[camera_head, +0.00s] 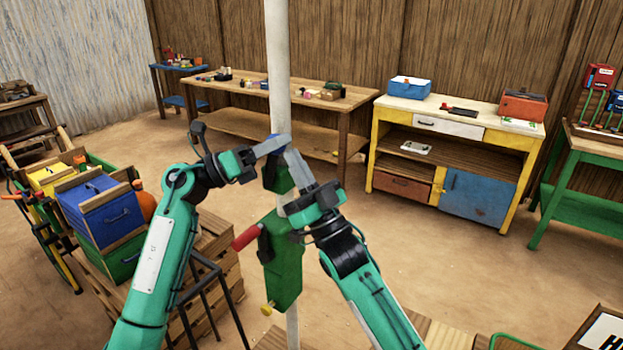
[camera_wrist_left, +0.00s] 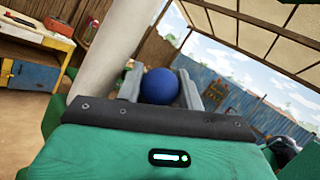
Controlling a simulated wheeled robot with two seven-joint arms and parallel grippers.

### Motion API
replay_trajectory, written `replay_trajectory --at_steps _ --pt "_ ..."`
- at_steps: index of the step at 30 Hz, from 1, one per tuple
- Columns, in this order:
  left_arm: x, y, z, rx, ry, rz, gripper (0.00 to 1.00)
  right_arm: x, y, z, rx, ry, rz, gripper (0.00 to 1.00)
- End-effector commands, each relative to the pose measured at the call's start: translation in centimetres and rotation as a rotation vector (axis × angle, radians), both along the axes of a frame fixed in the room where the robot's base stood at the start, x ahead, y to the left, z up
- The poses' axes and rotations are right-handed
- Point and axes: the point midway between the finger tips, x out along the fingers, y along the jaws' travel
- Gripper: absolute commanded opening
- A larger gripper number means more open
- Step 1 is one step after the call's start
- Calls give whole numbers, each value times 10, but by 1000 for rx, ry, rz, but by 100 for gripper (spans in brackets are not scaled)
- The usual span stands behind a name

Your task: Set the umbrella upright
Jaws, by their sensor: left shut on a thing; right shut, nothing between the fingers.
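The umbrella's pale pole (camera_head: 278,70) stands close to upright in the head view, and its top is out of frame. A green housing (camera_head: 285,262) with a red grip (camera_head: 246,237) and a small yellow knob is on the pole. My left gripper (camera_head: 280,145) is at the pole, above the housing. In the left wrist view it is shut on a blue ball-shaped knob (camera_wrist_left: 160,86), beside the pole (camera_wrist_left: 112,60). My right gripper (camera_head: 291,158) is shut and empty, close beside the left one. Whether it touches the pole cannot be told.
A cream covering with ribs (camera_wrist_left: 255,30) spans overhead in the wrist view. Blue and green boxes (camera_head: 97,203) stand on wooden crates at left. A long wooden table (camera_head: 240,92) and a yellow cabinet (camera_head: 440,122) stand at the back. The sandy floor at right is mostly clear.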

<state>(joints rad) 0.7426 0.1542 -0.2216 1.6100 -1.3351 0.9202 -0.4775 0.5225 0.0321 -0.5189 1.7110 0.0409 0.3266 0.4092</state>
Motion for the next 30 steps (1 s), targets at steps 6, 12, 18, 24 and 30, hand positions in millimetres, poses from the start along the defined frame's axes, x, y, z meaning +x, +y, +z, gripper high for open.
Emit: replay_trajectory --at_steps 6,12,18,24,30 --pt "0 0 -1 1 1 0 0 6 7 1 0 0 -1 0" --pt "0 0 -1 1 1 0 0 7 7 0 0 0 -1 0" --pt "0 0 -1 2 2 0 0 12 13 4 -1 1 0 0" --pt "-2 -3 -2 5 0 -9 0 16 17 5 -2 4 0 0" --pt "-4 -5 -1 3 -1 -14 57 17 18 5 -3 7 -1 0"
